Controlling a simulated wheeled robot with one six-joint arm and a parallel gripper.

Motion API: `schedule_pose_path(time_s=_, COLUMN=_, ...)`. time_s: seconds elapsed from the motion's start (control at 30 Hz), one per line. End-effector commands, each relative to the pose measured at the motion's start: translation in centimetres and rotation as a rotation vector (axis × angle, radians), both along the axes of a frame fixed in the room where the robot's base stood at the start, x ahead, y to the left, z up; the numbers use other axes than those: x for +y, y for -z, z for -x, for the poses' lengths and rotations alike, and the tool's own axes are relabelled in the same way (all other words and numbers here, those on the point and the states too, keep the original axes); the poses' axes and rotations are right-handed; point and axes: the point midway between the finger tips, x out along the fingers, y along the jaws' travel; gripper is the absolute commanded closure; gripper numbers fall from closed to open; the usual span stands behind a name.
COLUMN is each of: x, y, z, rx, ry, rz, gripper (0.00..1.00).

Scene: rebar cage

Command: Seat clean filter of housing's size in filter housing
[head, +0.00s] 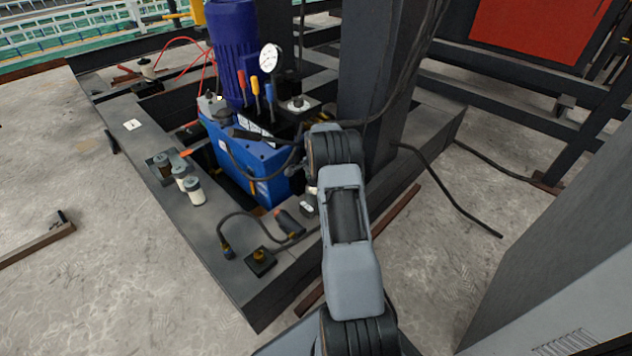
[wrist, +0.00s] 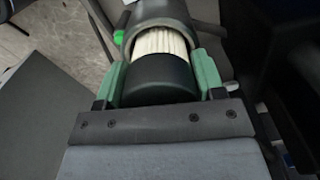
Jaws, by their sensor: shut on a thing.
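In the wrist view my gripper (wrist: 162,76) has its two green fingers closed on the black end cap of a filter (wrist: 158,42). The filter's white pleated body shows beyond the cap and lies in the mouth of a grey round housing (wrist: 152,11). Pleats remain visible between cap and housing rim; the depth of the far end is hidden. In the head view my arm hides most of the gripper and the held filter.
A blue power unit (head: 240,150) with a purple motor (head: 233,50) and gauge (head: 270,57) stands behind my arm. A dark steel column (head: 370,80) rises close on the right. A hose (head: 245,215) and a small black block (head: 260,262) lie on the frame.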

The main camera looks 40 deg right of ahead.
Motion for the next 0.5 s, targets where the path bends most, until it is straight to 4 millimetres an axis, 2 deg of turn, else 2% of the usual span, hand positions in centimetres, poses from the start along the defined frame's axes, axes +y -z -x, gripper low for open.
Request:
schedule_pose_path(time_s=0.2, x=-0.02, y=0.36, z=-0.03, rx=-0.001, ry=0.0, rz=0.001, gripper=0.72)
schedule_pose_path(time_s=0.23, x=-0.01, y=0.4, z=-0.01, rx=-0.001, ry=0.0, rz=0.0, gripper=0.37)
schedule_pose_path(time_s=0.5, x=-0.01, y=0.37, z=-0.01, rx=-0.001, ry=0.0, rz=0.0, gripper=0.12)
